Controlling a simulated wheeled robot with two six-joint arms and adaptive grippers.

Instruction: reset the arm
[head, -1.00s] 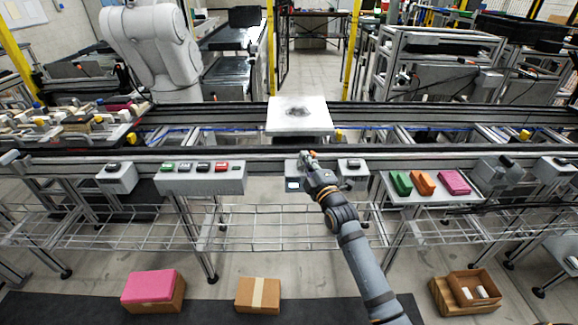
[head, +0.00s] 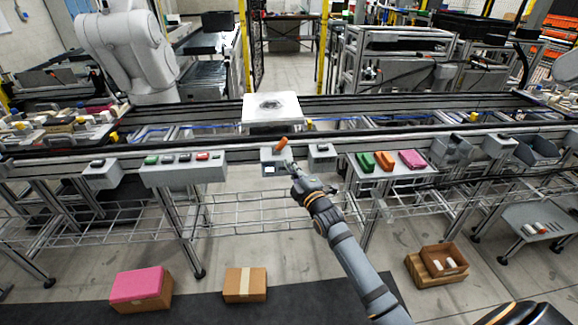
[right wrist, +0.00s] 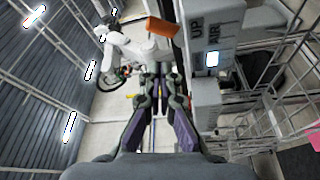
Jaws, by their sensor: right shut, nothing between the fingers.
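My right gripper (head: 290,166) is shut and empty, just in front of a grey control box (head: 270,155) on the conveyor's front rail. An orange part (head: 282,143) shows at the top of that box, past my fingertips. The box's lit display and lettering (right wrist: 212,58) are to the right. My left gripper is not in view.
A white block (head: 271,108) sits on the conveyor behind the box. A button panel (head: 183,172) is to the left. A shelf with green, orange and pink pieces (head: 412,159) is to the right. Cardboard boxes (head: 245,284) stand on the floor.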

